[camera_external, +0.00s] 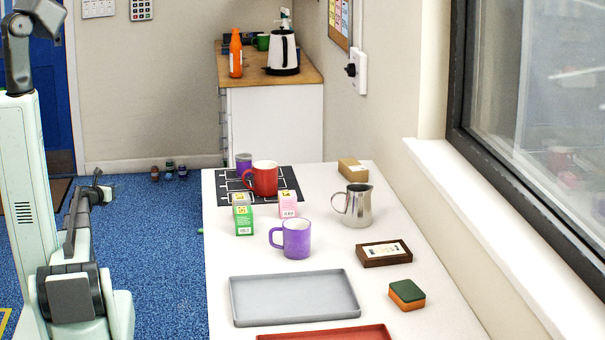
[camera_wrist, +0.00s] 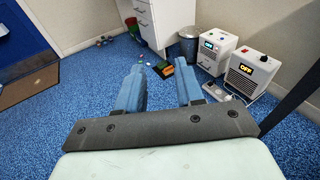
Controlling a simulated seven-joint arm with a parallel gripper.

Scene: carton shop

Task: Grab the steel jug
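The steel jug (camera_external: 357,205) stands upright on the right side of the white table in the external view, its handle toward the left. It is shiny and open at the top. The jug is not in the wrist view. My gripper shows in the wrist view (camera_wrist: 160,92) with its two blue fingers apart and nothing between them. It points over the blue carpet, away from the table top. In the external view my arm is at the left, off the table, well apart from the jug.
Around the jug stand a purple mug (camera_external: 296,240), a small cardboard box (camera_external: 352,169), a dark framed block (camera_external: 384,254) and a pink carton (camera_external: 288,205). A red mug (camera_external: 265,180) is behind. A grey tray (camera_external: 295,298) lies in front. The window wall borders the table's right side.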

